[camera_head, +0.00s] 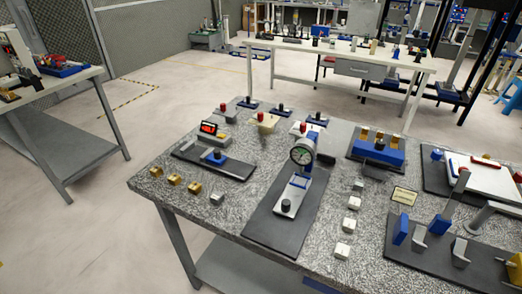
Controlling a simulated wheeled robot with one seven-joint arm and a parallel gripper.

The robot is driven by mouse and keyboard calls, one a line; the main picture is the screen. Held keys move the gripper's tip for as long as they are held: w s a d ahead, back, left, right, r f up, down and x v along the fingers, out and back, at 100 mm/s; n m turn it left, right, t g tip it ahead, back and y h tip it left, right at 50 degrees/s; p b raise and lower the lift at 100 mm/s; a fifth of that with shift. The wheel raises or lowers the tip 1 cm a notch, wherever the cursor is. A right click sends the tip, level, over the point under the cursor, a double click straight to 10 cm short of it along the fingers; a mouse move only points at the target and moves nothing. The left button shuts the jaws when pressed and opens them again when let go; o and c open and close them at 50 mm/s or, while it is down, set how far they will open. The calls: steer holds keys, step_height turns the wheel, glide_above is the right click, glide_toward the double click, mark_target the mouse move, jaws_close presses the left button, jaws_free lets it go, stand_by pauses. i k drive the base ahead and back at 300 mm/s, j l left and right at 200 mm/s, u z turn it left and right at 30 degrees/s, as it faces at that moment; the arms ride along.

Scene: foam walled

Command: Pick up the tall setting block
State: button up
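Small setting-type blocks stand on a speckled granite table (228,215). Along its left front edge is a row of brass blocks (174,179) with a silver block (217,198) at its end. Right of the dial gauge is a column of silver blocks, from a far one (358,185) to a near one (342,251). They look alike in shape and are small in view, so I cannot tell which is the tall setting block. My gripper is not in view.
A dial gauge (302,152) on a dark mat stands mid-table. A digital gauge (209,129) is at left. A blue holder (376,150), a small sign (404,196) and upright blue-and-silver fixtures (440,225) stand right. A side bench (60,95) is left; floor lies between.

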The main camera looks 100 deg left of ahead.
mark_target(216, 198)
steer(key=u, duration=2.9)
